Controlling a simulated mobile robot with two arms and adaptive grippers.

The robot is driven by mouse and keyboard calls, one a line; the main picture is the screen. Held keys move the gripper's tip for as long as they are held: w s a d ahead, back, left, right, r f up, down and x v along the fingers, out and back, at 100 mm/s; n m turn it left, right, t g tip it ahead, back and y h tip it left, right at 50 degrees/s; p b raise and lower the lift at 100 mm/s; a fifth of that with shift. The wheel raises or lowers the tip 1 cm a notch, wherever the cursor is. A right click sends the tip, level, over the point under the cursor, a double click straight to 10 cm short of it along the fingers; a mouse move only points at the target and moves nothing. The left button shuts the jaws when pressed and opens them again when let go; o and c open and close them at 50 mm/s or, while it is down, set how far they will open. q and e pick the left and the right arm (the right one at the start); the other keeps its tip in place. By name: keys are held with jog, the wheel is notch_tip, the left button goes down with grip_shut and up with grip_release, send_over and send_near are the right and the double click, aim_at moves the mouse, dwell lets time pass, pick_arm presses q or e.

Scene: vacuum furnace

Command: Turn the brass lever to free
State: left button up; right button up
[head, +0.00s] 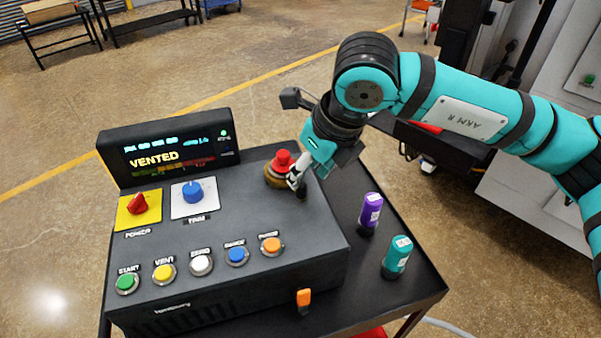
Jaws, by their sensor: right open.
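A brass-coloured base (274,179) with a red knob (282,160) on top sits at the back right of the dark console's top. I cannot make out a separate brass lever arm, and the gripper hides the right side of this part. My right gripper (299,184) is open and points down right beside the brass base, its fingertips close to the console top. I cannot tell whether they touch the brass part. My left gripper is not in view.
The console (240,222) has a display reading VENTED (165,157), a red power knob (138,203), a blue trim knob (193,191) and a row of buttons. A purple bottle (369,214) and a teal bottle (397,257) stand on the cart to the right.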

aim_at(302, 184)
jog(key=p+x, duration=0.1)
jog(key=x, duration=0.2)
jog(key=shift+a+f, duration=0.15)
jog(key=shift+f, duration=0.2)
jog(key=shift+w+f, duration=0.15)
jog(key=shift+f, duration=0.15)
jog(key=shift+a+f, duration=0.15)
jog(key=shift+f, duration=0.1)
jog(key=c, duration=0.6)
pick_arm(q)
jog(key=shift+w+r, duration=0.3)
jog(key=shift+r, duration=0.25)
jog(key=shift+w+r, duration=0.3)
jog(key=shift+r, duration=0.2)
pick_arm(e)
grip_shut()
